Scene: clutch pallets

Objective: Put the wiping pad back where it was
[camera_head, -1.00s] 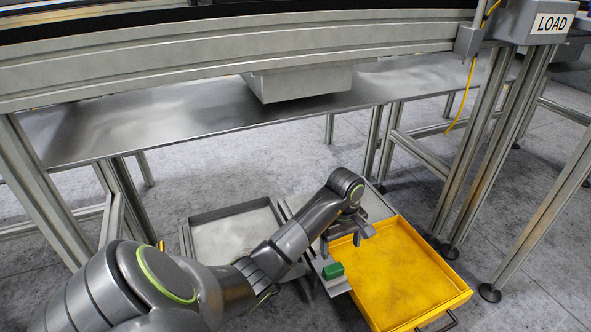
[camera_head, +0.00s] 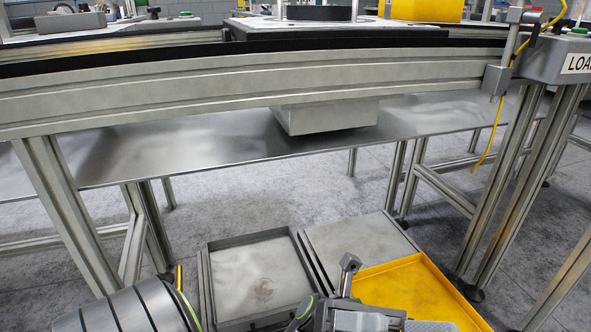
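I cannot pick out the wiping pad with certainty. My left arm comes in from the bottom left, and grey parts at its end (camera_head: 352,300) show at the bottom edge, in front of the yellow tray. A pale blue-grey piece (camera_head: 430,326) is cut off by the bottom edge beside them, and I cannot tell what it is. The fingertips of my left gripper are not clearly seen, nor whether they hold anything. My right gripper is out of view.
On the floor stand a grey tray (camera_head: 206,285), a flat grey surface (camera_head: 360,240) and a yellow tray (camera_head: 440,285). A metal shelf (camera_head: 200,150) runs under the conveyor rail (camera_head: 250,80), with a grey box (camera_head: 325,115) under the rail. Table legs (camera_head: 510,180) stand at the right.

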